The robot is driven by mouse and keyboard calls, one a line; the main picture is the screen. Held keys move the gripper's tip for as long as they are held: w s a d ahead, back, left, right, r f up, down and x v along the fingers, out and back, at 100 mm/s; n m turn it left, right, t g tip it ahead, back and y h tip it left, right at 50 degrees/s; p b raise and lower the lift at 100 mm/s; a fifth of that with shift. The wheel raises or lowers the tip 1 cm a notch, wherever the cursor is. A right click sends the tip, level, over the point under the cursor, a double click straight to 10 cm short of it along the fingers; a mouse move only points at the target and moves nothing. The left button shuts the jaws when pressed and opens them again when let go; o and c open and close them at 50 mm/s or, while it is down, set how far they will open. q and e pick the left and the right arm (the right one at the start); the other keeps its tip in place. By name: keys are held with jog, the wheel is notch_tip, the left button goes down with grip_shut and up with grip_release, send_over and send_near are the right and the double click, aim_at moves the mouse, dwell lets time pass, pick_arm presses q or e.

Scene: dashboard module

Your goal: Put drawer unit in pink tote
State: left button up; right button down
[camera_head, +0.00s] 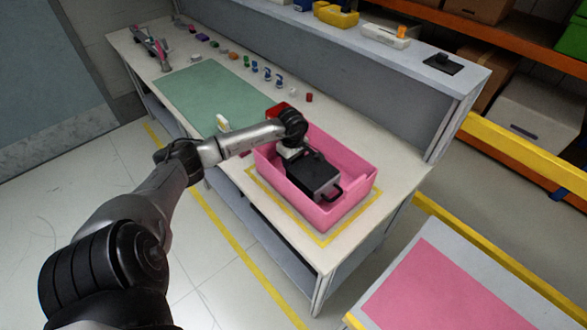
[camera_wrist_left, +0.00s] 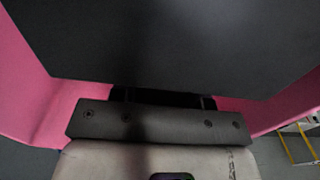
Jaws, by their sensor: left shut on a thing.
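The drawer unit (camera_head: 314,176) is a black box with a handle on its right end. It is inside the pink tote (camera_head: 345,208) in the head view, below the level of the far rim; whether it touches the floor of the tote is hidden. In the left wrist view the dark drawer unit (camera_wrist_left: 180,45) fills the top, with pink tote walls (camera_wrist_left: 40,110) on both sides. My right gripper is not in view.
The tote stands on a workbench (camera_head: 250,190) inside a yellow outline. A green mat (camera_head: 200,98) and several small items lie behind and left. A raised shelf (camera_head: 330,60) runs along the back. A pink-topped table (camera_head: 440,290) stands at lower right.

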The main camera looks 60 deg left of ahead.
pick_arm(q)
jog(key=shift+f, duration=1.75)
jog(key=shift+f+b, duration=0.1)
jog(key=shift+b, duration=0.2)
jog(key=o, duration=1.1)
jog(key=shift+o, duration=0.2)
notch_tip(320, 180, up, 12)
jog(key=shift+r+p, duration=0.1)
jog(key=shift+p, duration=0.5)
